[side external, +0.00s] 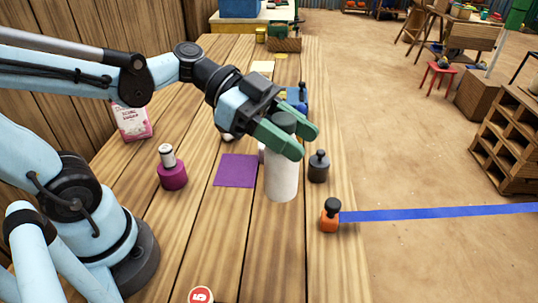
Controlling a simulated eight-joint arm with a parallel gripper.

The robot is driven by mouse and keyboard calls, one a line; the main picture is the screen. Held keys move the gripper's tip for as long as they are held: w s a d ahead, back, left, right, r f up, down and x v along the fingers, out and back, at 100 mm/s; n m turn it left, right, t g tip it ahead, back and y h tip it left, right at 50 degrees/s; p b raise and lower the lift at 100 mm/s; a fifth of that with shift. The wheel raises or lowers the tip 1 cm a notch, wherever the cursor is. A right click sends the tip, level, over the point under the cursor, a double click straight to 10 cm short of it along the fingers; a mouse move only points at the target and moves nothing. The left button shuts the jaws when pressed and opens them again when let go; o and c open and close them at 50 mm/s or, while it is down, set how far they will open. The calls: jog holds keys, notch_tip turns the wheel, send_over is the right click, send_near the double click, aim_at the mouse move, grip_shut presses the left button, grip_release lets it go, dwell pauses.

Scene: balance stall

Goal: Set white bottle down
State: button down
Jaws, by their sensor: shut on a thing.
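The white bottle (282,180) has a dark grey cap and is upright in the side external view. My gripper (292,138), with green fingers, is shut on the bottle near its top, around the cap and neck. The bottle's base is over the wooden table (215,260); I cannot tell whether it touches the wood. A purple square mat (236,170) lies flat just left of the bottle. A small pale thing behind the bottle is mostly hidden.
A dark grey weight (318,168) stands close right of the bottle. An orange weight (330,216) sits at the right edge by a blue strip (430,213). A magenta weight (172,172) and a sugar bag (132,121) stand left. The front table is mostly clear.

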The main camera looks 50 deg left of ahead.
jog(key=s+d+f+m+g, duration=0.2)
jog(key=s+d+m+g, duration=0.15)
jog(key=s+g, duration=0.2)
notch_tip(320, 180, down, 9)
jog(key=shift+s+a+f+t+h, duration=0.15)
jog(key=shift+s+f+t+h, duration=0.05)
jog(key=shift+s+t+h, duration=0.2)
dwell(0.5)
jog(key=shift+m, duration=0.25)
jog(key=c, duration=0.6)
grip_release()
